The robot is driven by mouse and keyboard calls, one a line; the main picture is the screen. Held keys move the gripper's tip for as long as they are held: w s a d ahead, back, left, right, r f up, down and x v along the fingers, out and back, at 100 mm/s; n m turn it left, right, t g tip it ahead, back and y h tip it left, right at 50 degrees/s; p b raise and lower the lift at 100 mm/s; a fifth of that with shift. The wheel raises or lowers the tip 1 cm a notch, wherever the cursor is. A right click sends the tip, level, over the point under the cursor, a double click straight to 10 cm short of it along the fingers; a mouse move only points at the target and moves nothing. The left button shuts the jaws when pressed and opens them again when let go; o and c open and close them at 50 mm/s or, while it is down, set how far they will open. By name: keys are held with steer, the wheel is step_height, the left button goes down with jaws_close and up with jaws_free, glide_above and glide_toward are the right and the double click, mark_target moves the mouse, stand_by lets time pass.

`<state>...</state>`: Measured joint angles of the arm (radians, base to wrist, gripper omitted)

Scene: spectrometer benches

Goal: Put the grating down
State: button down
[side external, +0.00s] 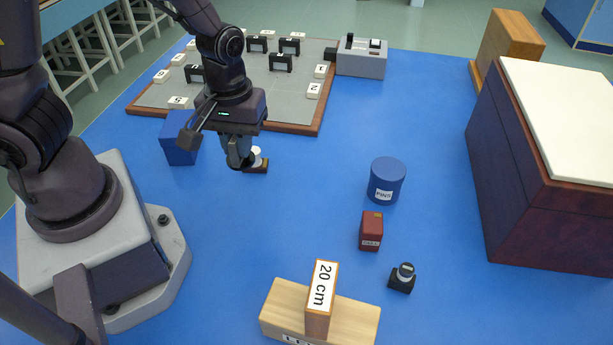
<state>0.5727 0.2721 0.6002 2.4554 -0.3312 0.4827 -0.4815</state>
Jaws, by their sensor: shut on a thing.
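My gripper (239,163) points down over the left part of the blue table, in front of the board. It is shut on a small piece with a dark brown base and a pale round top, which I take to be the grating (258,166). The fingers hide the left side of the piece. The piece is at or very near the table surface; I cannot tell whether it touches.
A blue block (180,138) stands close left of my gripper. Behind is a grey board (225,92) with labelled pieces, and a grey device (361,60). A blue cylinder (386,183), red box (371,231), small black piece (402,278) and wooden block (283,306) stand right and front. The table's middle is clear.

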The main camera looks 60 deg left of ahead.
steer(key=w+f, duration=0.3)
steer(key=w, duration=0.1)
steer(key=w+f, duration=0.3)
steer(key=w, duration=0.1)
steer(key=w+f, duration=0.3)
steer(key=w, duration=0.1)
steer(key=shift+w, duration=0.4)
steer(key=shift+w+f, duration=0.2)
steer(key=shift+f, duration=0.1)
steer(key=shift+d+f, duration=0.1)
steer(key=shift+f, duration=1.5)
steer(key=c, duration=1.1)
jaws_free()
steer(key=shift+f, duration=0.15)
